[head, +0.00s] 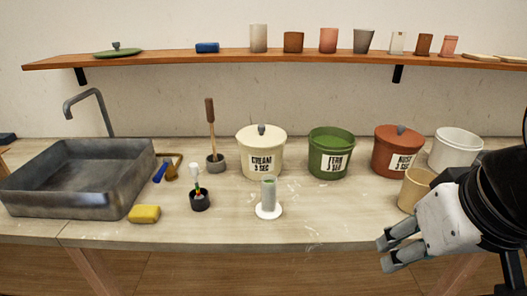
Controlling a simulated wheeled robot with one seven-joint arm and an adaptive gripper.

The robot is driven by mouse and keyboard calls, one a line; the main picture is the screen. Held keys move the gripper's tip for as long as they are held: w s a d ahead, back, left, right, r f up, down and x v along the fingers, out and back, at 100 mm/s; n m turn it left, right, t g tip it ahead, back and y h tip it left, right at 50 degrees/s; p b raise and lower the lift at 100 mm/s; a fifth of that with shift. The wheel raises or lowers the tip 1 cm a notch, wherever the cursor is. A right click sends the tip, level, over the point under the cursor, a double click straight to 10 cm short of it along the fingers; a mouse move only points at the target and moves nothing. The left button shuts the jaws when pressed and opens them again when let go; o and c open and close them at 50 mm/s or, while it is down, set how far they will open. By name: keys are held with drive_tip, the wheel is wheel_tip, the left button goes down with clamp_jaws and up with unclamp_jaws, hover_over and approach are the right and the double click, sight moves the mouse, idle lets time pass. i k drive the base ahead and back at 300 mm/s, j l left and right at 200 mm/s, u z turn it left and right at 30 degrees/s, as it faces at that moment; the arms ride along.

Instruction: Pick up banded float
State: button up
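A banded float (196,178) stands upright in a small black holder (200,201) on the table, left of centre. Its top is a white bulb, with coloured bands on the narrow part below. Its lower end is hidden inside the holder. My gripper (384,253) is at the lower right, in front of the table's front edge and well to the right of the float. Its two fingers point left and stand apart, with nothing seen between them.
A yellow sponge (144,214) and grey sink (72,182) lie left. Behind are a brush in a pot (215,163) and cream (261,157), green (329,156) and rust (397,153) buckets. A tan cup (414,188) is near my gripper.

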sight(193, 167)
drive_tip(key=i+j+z, duration=0.15)
drive_tip(key=i+j, duration=0.2)
drive_tip(key=i+j+z, duration=0.15)
drive_tip(key=i+j, duration=0.15)
drive_tip(key=j, duration=0.15)
drive_tip(key=i+j+z, duration=0.15)
drive_tip(key=i+j, duration=0.15)
drive_tip(key=j, duration=0.15)
